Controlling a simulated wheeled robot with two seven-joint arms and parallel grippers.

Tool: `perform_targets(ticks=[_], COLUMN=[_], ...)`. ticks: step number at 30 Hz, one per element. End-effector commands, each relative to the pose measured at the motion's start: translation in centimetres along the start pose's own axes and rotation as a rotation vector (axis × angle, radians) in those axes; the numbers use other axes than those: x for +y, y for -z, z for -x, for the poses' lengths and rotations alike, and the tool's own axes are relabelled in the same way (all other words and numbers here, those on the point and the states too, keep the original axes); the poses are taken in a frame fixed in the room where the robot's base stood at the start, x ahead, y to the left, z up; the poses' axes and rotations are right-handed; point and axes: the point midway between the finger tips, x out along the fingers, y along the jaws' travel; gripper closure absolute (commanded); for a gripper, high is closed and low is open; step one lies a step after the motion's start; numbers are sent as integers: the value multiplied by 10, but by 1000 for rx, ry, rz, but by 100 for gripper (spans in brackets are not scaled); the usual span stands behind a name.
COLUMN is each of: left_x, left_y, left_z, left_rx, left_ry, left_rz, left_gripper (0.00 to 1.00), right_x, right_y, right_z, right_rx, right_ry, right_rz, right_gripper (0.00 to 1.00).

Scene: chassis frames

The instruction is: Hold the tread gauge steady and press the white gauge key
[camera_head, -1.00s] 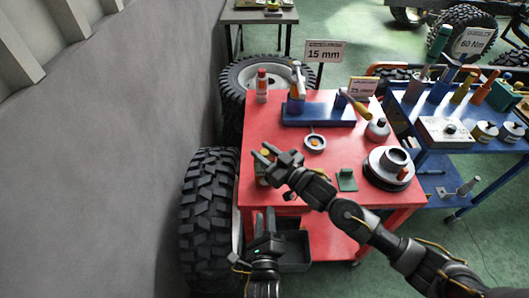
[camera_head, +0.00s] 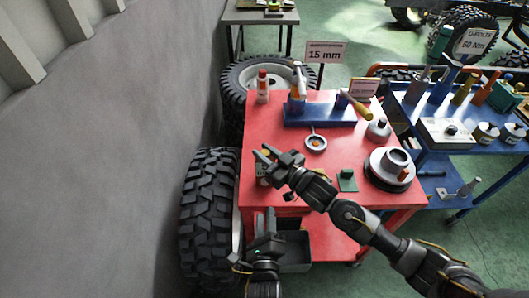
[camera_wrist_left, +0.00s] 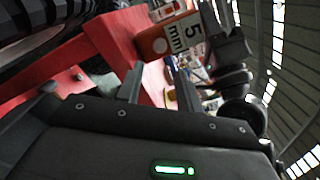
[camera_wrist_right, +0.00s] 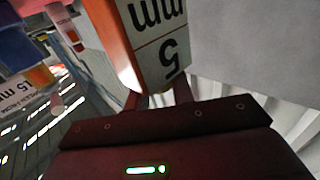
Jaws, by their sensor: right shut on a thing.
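The tread gauge is an orange block with a white "5 mm" label. It stands out in the right wrist view (camera_wrist_right: 165,45) and in the left wrist view (camera_wrist_left: 183,38). My right gripper (camera_head: 264,155) is shut on it above the red table's left front corner; the arm partly hides it in the head view. My left gripper (camera_head: 265,218) is lower, near the table's front edge. Its two fingers are apart and empty, pointing toward the gauge without touching it.
The red table (camera_head: 260,125) carries a blue tool stand (camera_head: 318,114), a ring-shaped tool (camera_head: 316,143), a green block (camera_head: 347,180) and a round metal hub (camera_head: 390,168). A large tyre (camera_head: 208,215) stands close at left. A grey bin (camera_head: 296,252) lies below.

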Motion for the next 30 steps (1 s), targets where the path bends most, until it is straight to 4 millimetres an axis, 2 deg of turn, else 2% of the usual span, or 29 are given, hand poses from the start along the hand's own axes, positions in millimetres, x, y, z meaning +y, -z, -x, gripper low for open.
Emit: perform_targets(ticks=[5, 13, 30], left_x=[0, 0, 0], left_y=[0, 0, 0], left_z=[0, 0, 0], left_rx=[0, 0, 0], left_ry=[0, 0, 0], left_rz=[0, 0, 0], left_gripper=[64, 99, 100], right_x=[0, 0, 0], right_y=[0, 0, 0], right_z=[0, 0, 0], right_rx=[-1, -1, -1], right_ry=[0, 0, 0], right_rz=[0, 0, 0], right_gripper=[100, 100, 100])
